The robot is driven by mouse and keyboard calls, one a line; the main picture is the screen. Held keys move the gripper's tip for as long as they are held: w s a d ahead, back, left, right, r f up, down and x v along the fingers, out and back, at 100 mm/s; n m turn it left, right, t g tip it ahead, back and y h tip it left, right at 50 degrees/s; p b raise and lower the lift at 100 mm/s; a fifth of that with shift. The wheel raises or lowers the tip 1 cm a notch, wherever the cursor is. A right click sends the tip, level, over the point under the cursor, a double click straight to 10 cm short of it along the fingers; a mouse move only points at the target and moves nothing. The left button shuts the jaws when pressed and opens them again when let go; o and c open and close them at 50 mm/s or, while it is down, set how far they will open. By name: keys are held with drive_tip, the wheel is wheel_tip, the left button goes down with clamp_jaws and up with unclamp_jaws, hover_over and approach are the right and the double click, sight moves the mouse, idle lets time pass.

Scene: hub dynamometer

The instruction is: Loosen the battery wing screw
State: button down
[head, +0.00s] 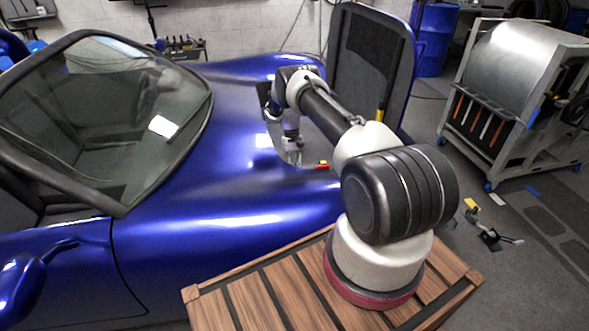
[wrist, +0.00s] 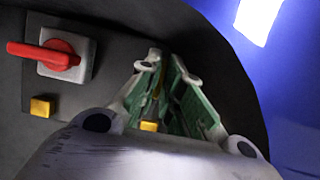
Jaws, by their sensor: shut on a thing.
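My gripper (wrist: 160,60) reaches down into the open bay of the blue car. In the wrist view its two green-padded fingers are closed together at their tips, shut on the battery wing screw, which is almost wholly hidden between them. In the head view my gripper (head: 291,146) is small, low inside the bay, and the screw cannot be made out there. A red rotary handle on a grey square plate (wrist: 60,53) lies left of the fingers, apart from them.
The blue bodywork (head: 225,165) surrounds the bay, and the raised lid (head: 365,70) stands behind my arm. A yellow block (wrist: 42,106) sits below the red handle, and another (wrist: 149,126) shows between my fingers. A metal rack (head: 515,90) stands at right.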

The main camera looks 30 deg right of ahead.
idle(0.4)
drive_tip(key=c, duration=1.6)
unclamp_jaws()
drive_tip(key=v, duration=1.2)
